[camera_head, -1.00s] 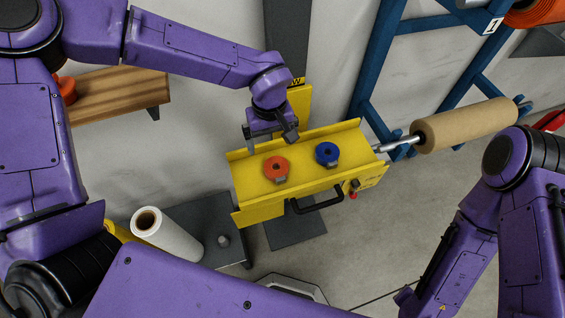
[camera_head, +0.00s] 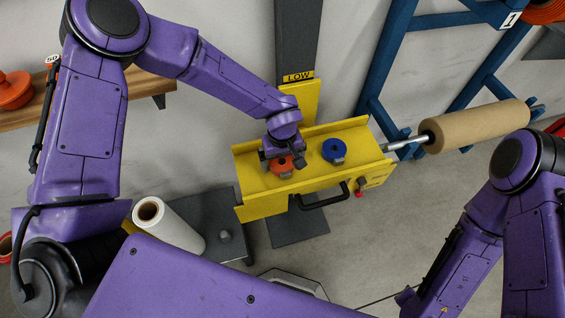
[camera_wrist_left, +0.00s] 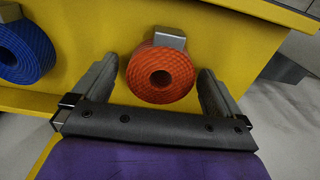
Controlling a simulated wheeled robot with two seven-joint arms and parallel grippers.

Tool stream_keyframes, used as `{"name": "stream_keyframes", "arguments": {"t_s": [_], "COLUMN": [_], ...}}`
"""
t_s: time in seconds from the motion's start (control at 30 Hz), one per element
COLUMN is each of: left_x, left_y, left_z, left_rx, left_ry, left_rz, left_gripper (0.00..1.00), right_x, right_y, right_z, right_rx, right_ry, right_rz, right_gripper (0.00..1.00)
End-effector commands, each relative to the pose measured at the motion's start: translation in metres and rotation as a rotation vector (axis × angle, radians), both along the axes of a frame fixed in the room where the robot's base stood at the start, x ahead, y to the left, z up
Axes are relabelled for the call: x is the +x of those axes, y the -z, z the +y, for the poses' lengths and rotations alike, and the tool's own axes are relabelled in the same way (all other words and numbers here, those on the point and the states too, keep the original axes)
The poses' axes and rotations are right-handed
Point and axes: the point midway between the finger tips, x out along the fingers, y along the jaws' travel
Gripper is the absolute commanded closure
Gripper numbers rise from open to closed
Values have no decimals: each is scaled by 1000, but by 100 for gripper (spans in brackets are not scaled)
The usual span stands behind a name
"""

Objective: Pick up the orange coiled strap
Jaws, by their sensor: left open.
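The orange coiled strap (camera_head: 282,167) lies in the yellow tray (camera_head: 252,180), on its left part. It is a ring-shaped coil with a dark centre hole and a grey metal buckle. My left gripper (camera_head: 284,162) is over it and partly covers it. In the left wrist view the orange coil (camera_wrist_left: 160,76) sits between the two spread fingers of my left gripper (camera_wrist_left: 160,90), with a gap on each side. The fingers are open and hold nothing. My right arm shows at the right edge, but its gripper is out of view.
A blue coiled strap (camera_head: 335,150) lies to the right in the same tray. The tray has raised long walls and a black handle (camera_head: 322,197) in front. A white roll (camera_head: 168,226) stands at lower left. A brown roll (camera_head: 476,126) sits on a bar at right.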

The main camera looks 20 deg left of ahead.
Motion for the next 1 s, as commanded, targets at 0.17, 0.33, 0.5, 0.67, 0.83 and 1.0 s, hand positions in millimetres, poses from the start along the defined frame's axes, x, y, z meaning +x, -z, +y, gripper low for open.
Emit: {"name": "stream_keyframes", "arguments": {"t_s": [0.17,0.33,0.5,0.67,0.83,1.0], "left_x": [0,0,0,1,-6,-41], "left_y": [0,-1,-1,-11,-42,-88], "left_z": [0,0,0,0,-4,-22], "left_rx": [0,-1,-1,-3,-4,-5], "left_ry": [0,0,0,1,3,5], "left_rz": [0,-1,-1,-3,-1,-5], "left_gripper": [29,62,62,62,62,62], "right_x": [0,0,0,0,0,0], "right_y": [0,0,0,-1,0,2], "right_z": [0,0,0,0,0,0], "right_rx": [0,0,0,0,0,0], "right_ry": [0,0,0,0,0,0], "right_rz": [0,0,0,0,0,0], "right_gripper": [100,100,100,100,100,100]}}
